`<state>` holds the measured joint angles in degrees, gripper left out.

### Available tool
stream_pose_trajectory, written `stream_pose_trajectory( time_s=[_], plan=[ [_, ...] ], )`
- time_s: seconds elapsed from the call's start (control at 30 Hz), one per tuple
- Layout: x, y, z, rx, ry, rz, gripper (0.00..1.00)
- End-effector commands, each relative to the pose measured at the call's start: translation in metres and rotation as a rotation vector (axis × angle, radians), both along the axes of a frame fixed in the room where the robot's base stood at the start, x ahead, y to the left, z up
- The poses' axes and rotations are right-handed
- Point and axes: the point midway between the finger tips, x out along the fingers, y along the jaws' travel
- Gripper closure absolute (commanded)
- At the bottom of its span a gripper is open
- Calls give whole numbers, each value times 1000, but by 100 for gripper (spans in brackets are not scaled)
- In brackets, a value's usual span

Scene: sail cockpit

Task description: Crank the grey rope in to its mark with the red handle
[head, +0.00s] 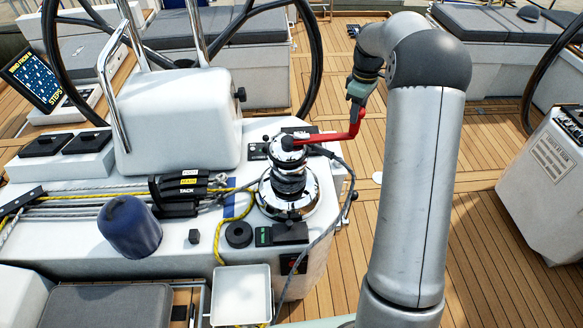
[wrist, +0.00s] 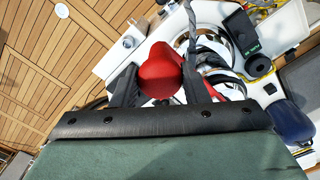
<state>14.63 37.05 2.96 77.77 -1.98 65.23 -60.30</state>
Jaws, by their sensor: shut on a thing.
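The red handle (head: 333,138) sits on top of the chrome winch (head: 287,185) and points right. My gripper (head: 358,100) is shut on the grip at the handle's outer end. In the wrist view the red knob of the handle (wrist: 161,72) is between my two dark fingers (wrist: 158,86). The grey rope (head: 335,215) comes from the clutches on the left, is at the winch, and hangs in a loose tail down its right side. Its mark cannot be made out. The wraps on the drum are partly hidden.
Black rope clutches (head: 180,190) stand left of the winch, with a yellow rope (head: 240,207) beside it. A blue covered winch (head: 130,226) and a white tray (head: 241,295) are nearer the front. The steering wheel rim (head: 313,60) rises behind.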

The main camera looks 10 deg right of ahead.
Motion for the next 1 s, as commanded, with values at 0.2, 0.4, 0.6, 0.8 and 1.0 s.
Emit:
stream_pose_trajectory(
  time_s=[0.2,0.4,0.6,0.8,1.0],
  plan=[
    [2,1,-1,2,1,13,91],
    [0,1,-1,1,0,4,91],
    [-13,2,-2,1,0,-59,91],
    [-26,5,-2,2,-1,-126,91],
    [-38,6,-2,2,1,-186,91]
  ],
)
